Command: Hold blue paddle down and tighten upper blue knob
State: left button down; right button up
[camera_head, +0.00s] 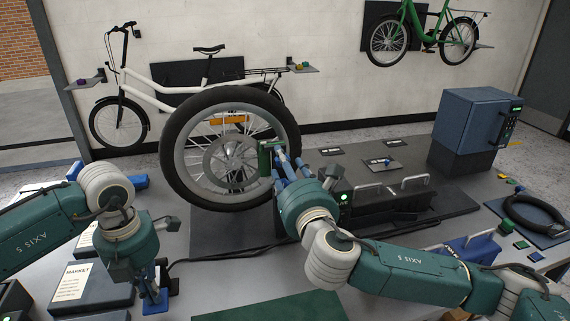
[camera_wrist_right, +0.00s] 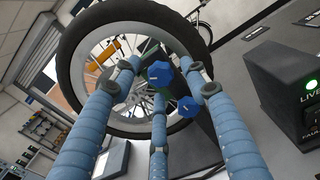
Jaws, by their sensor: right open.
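In the right wrist view the upper blue knob (camera_wrist_right: 160,73) and a second, lower blue knob (camera_wrist_right: 188,107) show in front of the wheel. My right gripper (camera_wrist_right: 160,88) is open, its blue fingers spread around the upper knob; contact cannot be made out. In the head view this gripper (camera_head: 286,168) is by the green fixture (camera_head: 266,158) at the wheel's right side, and the knobs are hard to separate from its fingers.
The large bicycle wheel (camera_head: 183,177) stands upright between my arms. A dark box with a green light (camera_head: 343,205) is right of my right gripper. A card reading MARKET (camera_head: 73,282) lies left of my left gripper. A blue cabinet (camera_head: 470,128) stands at the back right.

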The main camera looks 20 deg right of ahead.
jog(key=shift+w, duration=0.55)
grip_shut()
pick_arm(q)
jog(key=shift+a, duration=0.1)
pick_arm(e)
jog(key=m, duration=1)
jog(key=shift+d+r, duration=0.1)
jog(key=shift+m, duration=0.4)
